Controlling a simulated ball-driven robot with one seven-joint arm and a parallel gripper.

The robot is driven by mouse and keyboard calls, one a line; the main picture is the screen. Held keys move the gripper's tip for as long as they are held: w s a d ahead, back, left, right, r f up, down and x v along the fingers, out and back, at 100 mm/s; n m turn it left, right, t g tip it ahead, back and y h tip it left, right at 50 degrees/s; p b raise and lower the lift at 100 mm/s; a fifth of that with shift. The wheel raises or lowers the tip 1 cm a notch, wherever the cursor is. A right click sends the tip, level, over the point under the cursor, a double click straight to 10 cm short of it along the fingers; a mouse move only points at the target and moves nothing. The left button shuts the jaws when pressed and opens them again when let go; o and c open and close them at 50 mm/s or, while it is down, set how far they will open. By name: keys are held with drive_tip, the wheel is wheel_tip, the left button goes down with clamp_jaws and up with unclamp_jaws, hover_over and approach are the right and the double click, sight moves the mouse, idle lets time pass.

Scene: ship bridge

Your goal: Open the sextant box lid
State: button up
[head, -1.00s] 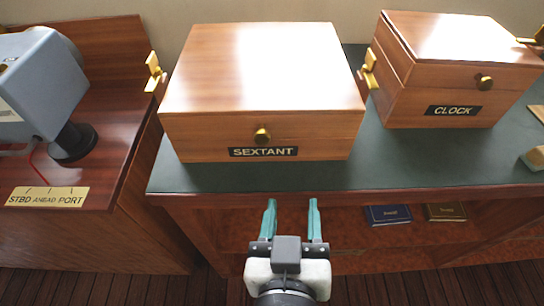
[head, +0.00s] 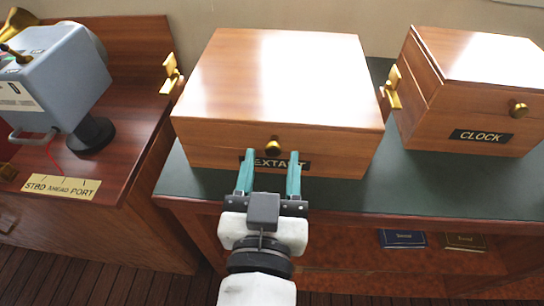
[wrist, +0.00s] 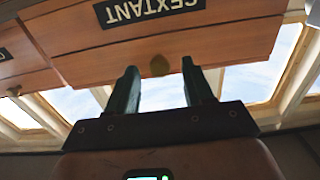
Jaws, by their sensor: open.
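The sextant box (head: 275,85) is a closed wooden box on the green-topped counter, its dark SEXTANT label partly hidden by my fingers in the head view. A round brass knob (head: 273,146) sits on its front, just above the label. My gripper (head: 268,162) is open and empty, its two teal fingers pointing at the box front just below the knob. In the wrist view the box front (wrist: 160,38) appears upside down, and the knob (wrist: 160,65) shows between the tips of my gripper (wrist: 159,68). Whether the fingertips touch the box, I cannot tell.
The closed clock box (head: 480,60) stands to the right, with a gap between the boxes. A grey-blue instrument (head: 62,78) stands on the wooden console at left. Books (head: 402,238) lie on a shelf below the counter.

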drive_tip(key=shift+w, duration=0.5)
clamp_jaws()
idle(0.4)
